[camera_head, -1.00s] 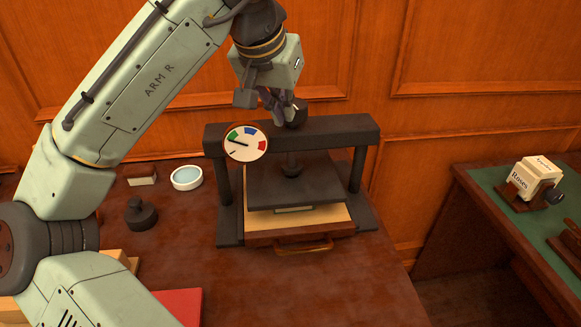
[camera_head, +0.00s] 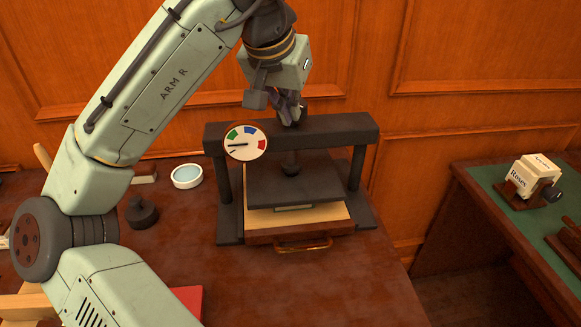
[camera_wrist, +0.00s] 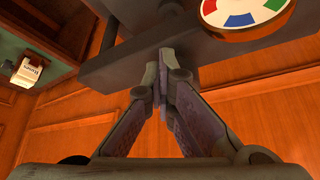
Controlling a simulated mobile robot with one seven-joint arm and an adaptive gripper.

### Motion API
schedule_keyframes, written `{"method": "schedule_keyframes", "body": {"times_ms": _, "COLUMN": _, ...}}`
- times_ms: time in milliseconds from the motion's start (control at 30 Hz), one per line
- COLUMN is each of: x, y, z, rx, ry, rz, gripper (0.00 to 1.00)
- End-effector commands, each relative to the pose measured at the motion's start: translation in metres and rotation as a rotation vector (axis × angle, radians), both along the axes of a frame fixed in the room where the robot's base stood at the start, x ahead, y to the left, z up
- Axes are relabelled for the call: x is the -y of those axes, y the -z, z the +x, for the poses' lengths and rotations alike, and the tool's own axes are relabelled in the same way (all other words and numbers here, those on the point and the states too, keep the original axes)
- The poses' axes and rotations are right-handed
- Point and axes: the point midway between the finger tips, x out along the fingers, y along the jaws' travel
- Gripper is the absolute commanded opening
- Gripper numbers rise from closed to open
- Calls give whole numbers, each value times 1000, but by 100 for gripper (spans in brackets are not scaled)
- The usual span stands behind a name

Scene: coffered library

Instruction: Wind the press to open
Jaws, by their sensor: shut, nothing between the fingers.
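The dark press stands on the wooden table, with a crossbar (camera_head: 340,131) on two posts. Its flat plate (camera_head: 290,186) hangs from a central screw (camera_head: 291,163) over a pale stack (camera_head: 330,214) with a brass handle at the front. A round dial (camera_head: 245,143) with green, blue and red marks sits at the crossbar's left; its needle points left, below green. The dial also shows in the wrist view (camera_wrist: 245,14). My gripper (camera_head: 291,121) is at the top middle of the crossbar, fingers shut and empty. It hides most of the screw's top; contact is unclear.
A white round dish (camera_head: 187,176) and a dark knobbed weight (camera_head: 141,213) stand left of the press. A red item (camera_head: 188,301) lies at the front left. A green-topped table (camera_head: 490,192) with a card block (camera_head: 535,176) is at the right.

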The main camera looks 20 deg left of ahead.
Motion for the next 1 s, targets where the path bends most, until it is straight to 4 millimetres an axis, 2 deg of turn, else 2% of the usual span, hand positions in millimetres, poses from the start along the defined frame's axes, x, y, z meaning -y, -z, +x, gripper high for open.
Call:
{"method": "schedule_keyframes", "body": {"times_ms": 267, "x": 2, "y": 0, "z": -7, "rx": -7, "ry": 1, "rz": 1, "gripper": 0}}
{"method": "schedule_keyframes", "body": {"times_ms": 800, "x": 2, "y": -55, "z": -7, "rx": -2, "ry": 0, "rz": 0, "gripper": 0}}
{"method": "schedule_keyframes", "body": {"times_ms": 1000, "x": 1, "y": -60, "z": -7, "rx": -4, "ry": 0, "rz": 1, "gripper": 0}}
